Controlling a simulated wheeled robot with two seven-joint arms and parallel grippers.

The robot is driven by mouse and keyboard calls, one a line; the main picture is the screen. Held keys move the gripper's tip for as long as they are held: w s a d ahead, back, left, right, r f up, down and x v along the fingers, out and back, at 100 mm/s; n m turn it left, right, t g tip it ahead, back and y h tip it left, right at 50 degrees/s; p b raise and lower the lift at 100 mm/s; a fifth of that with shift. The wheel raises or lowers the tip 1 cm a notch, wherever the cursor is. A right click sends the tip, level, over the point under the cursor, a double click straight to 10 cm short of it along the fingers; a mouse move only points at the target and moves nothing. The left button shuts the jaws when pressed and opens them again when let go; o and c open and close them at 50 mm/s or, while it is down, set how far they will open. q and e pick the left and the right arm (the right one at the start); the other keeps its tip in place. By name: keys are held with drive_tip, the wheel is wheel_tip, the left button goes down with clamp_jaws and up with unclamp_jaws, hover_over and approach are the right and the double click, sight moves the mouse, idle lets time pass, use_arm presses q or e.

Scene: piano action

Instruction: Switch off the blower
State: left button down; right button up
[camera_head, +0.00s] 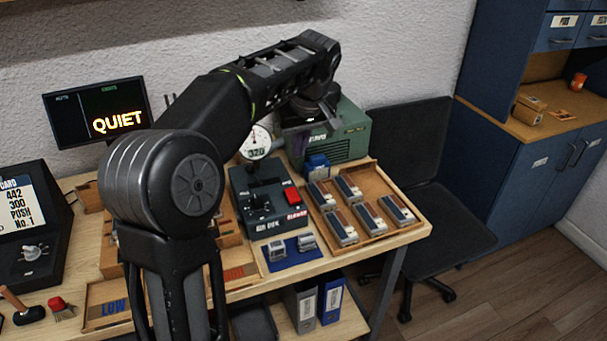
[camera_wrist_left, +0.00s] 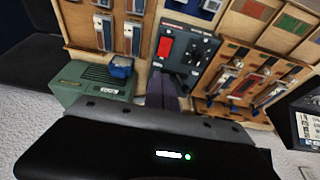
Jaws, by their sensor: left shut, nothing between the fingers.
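A dark control box (camera_head: 262,205) stands on the bench, with a red switch (camera_head: 291,195) at its right side and a red label below it. The switch also shows in the wrist view (camera_wrist_left: 166,47). A green box (camera_head: 347,137) with a vented front stands behind it against the wall. My left gripper (camera_wrist_left: 163,88) is shut and empty, pointing towards the back of the control box, apart from the switch. In the head view it is partly hidden at the end of my arm, by the green box. My right gripper is not in view.
A round gauge (camera_head: 256,142) stands behind the control box. A wooden tray (camera_head: 398,232) with several blocks lies to its right, and a blue mat (camera_head: 288,259) with small metal parts in front. A screen (camera_head: 98,110) reads QUIET. A dark chair (camera_head: 420,155) stands right of the bench.

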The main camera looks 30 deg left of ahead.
sight(293, 191)
use_arm(q)
drive_tip(key=shift+s, duration=0.2)
drive_tip(key=x, duration=0.4)
drive_tip(key=p+x, duration=0.1)
drive_tip(key=x, duration=0.8)
drive_tip(key=shift+s+d+f+p, duration=0.1)
drive_tip(key=shift+d+f+p, duration=0.2)
drive_tip(key=shift+p, duration=0.1)
drive_tip(key=shift+f, duration=0.25)
drive_tip(key=shift+a+f+b, duration=0.1)
drive_tip(key=shift+f+b, duration=0.2)
drive_tip(key=shift+b, duration=0.05)
drive_tip(key=shift+f, duration=0.1)
